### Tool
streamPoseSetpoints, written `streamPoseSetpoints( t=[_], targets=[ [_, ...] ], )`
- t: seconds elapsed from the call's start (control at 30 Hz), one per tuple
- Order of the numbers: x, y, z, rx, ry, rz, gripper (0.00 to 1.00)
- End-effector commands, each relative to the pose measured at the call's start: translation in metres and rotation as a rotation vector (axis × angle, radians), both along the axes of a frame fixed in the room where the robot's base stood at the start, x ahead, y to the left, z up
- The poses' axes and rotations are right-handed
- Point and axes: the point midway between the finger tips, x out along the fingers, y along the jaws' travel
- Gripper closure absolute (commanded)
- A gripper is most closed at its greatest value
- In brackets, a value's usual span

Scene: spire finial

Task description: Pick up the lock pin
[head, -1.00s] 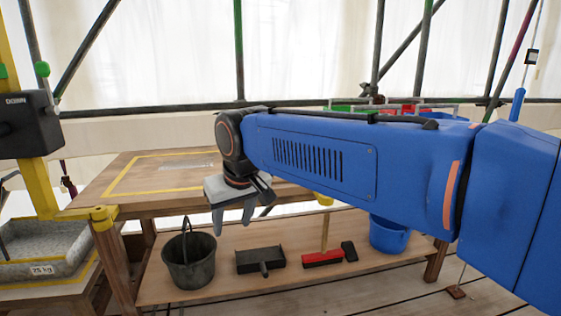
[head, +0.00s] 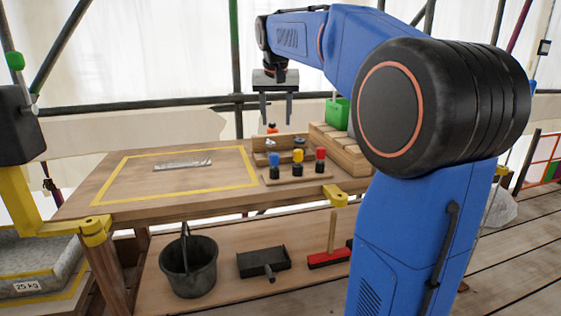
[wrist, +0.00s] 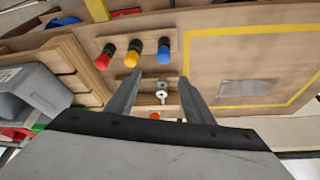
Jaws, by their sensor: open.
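My gripper (head: 276,112) is open and empty, fingers pointing down above the back right of the workbench (head: 120,190). In the wrist view my gripper (wrist: 160,78) has small silver pieces (wrist: 162,96) between its fingers, lying in a shallow wooden tray (wrist: 146,98). In the head view the tray (head: 262,158) stands behind the coloured-cap rack. A small orange-topped piece (head: 272,128) stands at its back; it also shows in the wrist view (wrist: 155,116). I cannot tell for sure which small piece is the lock pin. Nothing is gripped.
A wooden rack (head: 297,179) holds blue, yellow and red capped pieces in front of the tray. A slatted wooden block (head: 340,152) with a green container (head: 338,113) stands to the right. A yellow-taped area (head: 130,183) with a clear flat piece (head: 183,163) lies left.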

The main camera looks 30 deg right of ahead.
Motion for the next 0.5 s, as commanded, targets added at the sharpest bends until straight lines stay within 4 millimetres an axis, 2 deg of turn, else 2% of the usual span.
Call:
streamPoseSetpoints(
  t=[0.5],
  targets=[
    [0.027,-0.016,-0.079,0.001,0.002,0.0,0.53]
  ],
)
